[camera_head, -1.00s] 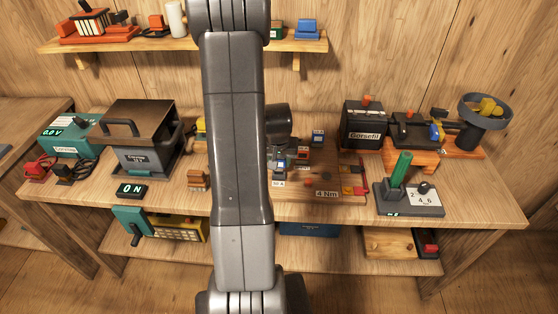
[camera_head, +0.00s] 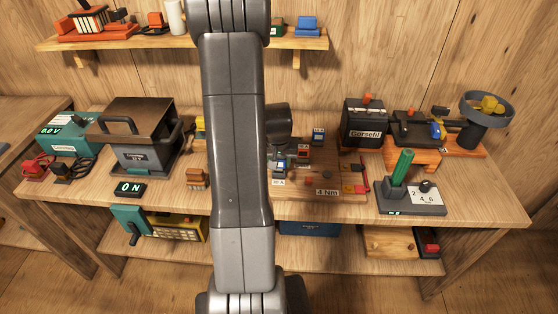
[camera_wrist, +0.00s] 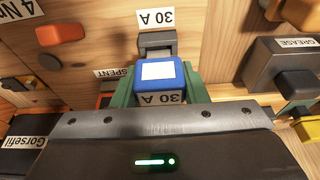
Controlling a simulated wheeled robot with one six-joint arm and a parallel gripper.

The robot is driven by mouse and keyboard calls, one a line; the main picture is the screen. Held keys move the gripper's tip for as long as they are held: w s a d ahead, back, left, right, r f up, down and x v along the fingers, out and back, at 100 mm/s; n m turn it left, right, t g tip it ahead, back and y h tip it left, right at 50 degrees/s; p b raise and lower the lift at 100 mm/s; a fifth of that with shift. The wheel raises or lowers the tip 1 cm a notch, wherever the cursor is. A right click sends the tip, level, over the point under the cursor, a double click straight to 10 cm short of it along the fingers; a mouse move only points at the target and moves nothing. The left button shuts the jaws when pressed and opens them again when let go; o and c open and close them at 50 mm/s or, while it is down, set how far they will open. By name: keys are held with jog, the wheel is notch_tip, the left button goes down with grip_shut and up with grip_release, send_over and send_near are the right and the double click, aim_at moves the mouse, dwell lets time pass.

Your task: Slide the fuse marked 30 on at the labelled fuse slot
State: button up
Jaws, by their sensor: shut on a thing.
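The blue fuse (camera_wrist: 160,75) has a white top and a "30 A" label on its near face. My gripper (camera_wrist: 161,88) is shut on it, with a green finger on each side. Just beyond the fuse in the wrist view is a grey slot block (camera_wrist: 157,42), below a white "30 A" label (camera_wrist: 157,18). The fuse overlaps the block's near edge, and I cannot tell whether they touch. In the head view, my arm covers much of this area. A small "30 A" label (camera_head: 278,181) shows just right of the arm.
A "SPENT" label (camera_wrist: 106,73) lies left of the fuse. A dark box by the "GREASE" label (camera_wrist: 296,42) stands at right. The Gorsefil box (camera_head: 364,124), a green-handled stand (camera_head: 402,167) and the "4 Nm" label (camera_head: 327,192) are right of my arm.

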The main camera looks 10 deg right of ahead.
jog(key=shift+f+b, duration=1)
jog(key=shift+f, duration=0.1)
jog(key=o, duration=1)
jog(key=shift+r, duration=0.1)
jog(key=shift+o, duration=0.2)
jog(key=shift+r, duration=0.15)
jog(key=v, duration=1.3)
jog(key=shift+r, duration=0.25)
jog(key=shift+f, duration=0.1)
jog(key=x, duration=1.3)
jog(key=shift+f, duration=0.35)
jog(key=shift+r, duration=0.1)
jog(key=shift+s+r, duration=0.1)
